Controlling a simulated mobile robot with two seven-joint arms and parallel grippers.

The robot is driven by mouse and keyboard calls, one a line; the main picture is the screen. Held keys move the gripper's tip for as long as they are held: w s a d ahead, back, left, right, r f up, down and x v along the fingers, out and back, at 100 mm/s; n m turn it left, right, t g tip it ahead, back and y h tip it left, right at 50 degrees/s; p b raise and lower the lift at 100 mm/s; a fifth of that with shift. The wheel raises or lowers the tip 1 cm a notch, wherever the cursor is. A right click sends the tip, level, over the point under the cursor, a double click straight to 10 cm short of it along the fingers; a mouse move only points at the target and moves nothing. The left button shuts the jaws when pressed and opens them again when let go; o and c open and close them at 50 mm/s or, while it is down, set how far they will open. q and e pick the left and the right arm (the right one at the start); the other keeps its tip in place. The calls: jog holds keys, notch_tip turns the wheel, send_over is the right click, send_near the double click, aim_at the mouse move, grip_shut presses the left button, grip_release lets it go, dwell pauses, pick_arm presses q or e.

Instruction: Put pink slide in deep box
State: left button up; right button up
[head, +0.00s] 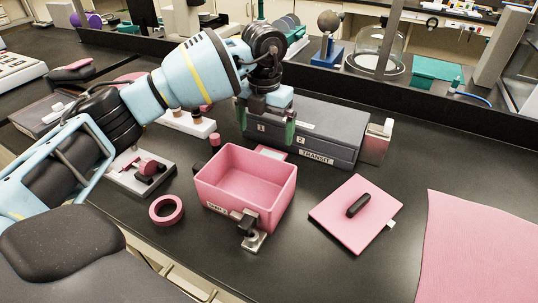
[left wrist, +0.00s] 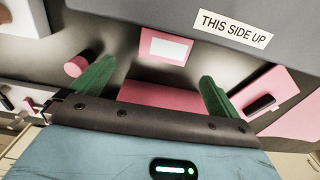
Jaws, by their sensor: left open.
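The pink slide, a flat pink frame with a pale window, lies on the bench just behind the deep box in the head view (head: 271,152). It also shows at the top middle of the left wrist view (left wrist: 167,47). The deep box (head: 246,212) is pink and open-topped, appears empty, and has a metal latch on its front; part of it shows in the left wrist view (left wrist: 160,96). My left gripper (head: 267,132) points down above the slide, its green fingers apart and empty; they also show in the left wrist view (left wrist: 157,85). My right gripper is not in view.
A grey TRANSIT case (head: 325,140) stands right behind the slide. A pink lid with a black handle (head: 335,211) lies right of the box. A pink ring (head: 166,209) and a small pink cylinder (head: 214,140) are at left. A pink mat (head: 480,250) covers the right front.

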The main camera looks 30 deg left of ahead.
aim_at(267, 149)
pick_arm(q)
jog(key=shift+s+d+f, duration=0.1)
jog(key=shift+d+f, duration=0.05)
jog(key=shift+f, duration=1.55)
jog(key=shift+d+f, duration=0.15)
jog(key=shift+f, duration=1.5)
jog(key=shift+c, duration=0.3)
jog(key=c, duration=1)
jog(key=shift+r, duration=0.1)
notch_tip(267, 149, up, 10)
jog(key=shift+f, duration=0.1)
